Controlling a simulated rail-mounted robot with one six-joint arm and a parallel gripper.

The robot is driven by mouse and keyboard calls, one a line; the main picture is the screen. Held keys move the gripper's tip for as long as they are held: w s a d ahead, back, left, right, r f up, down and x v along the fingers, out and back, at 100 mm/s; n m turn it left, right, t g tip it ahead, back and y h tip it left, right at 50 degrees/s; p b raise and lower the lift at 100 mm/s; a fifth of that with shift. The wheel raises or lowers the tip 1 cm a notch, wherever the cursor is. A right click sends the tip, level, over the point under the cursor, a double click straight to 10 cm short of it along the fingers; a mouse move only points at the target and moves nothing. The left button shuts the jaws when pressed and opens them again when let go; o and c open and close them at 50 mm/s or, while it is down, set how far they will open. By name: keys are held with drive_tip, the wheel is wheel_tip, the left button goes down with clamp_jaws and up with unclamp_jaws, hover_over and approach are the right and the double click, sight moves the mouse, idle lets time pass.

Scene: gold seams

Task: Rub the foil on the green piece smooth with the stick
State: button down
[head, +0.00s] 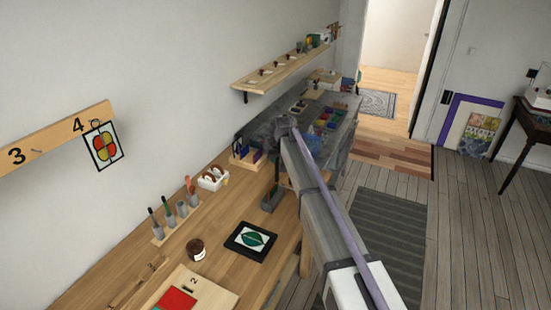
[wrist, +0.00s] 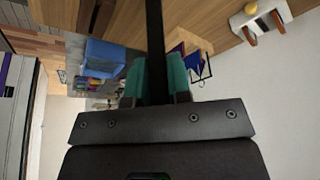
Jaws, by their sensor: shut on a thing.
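The green piece (head: 250,240) is a pointed oval on a white square, lying on a black board (head: 232,249) on the wooden bench. My gripper (head: 269,204) is small in the head view, above the bench and beyond the board, apart from the green piece. In the wrist view its teal fingers (wrist: 157,82) are shut on a dark stick (wrist: 154,30), which runs between them to the top edge. The far end of the stick is out of that view. The stick cannot be made out in the head view. The green piece does not show in the wrist view.
A rack of upright tools (head: 175,224) stands on the bench's wall side, with a brown jar (head: 196,250) nearer. A white tray (head: 213,178) and a rack of coloured glass (head: 246,156) stand further along. The bench around the black board is mostly clear.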

drive_tip(key=shift+w+d, duration=0.1)
drive_tip(key=shift+w, duration=0.1)
wheel_tip(320, 180, up, 6)
drive_tip(key=p, duration=0.6)
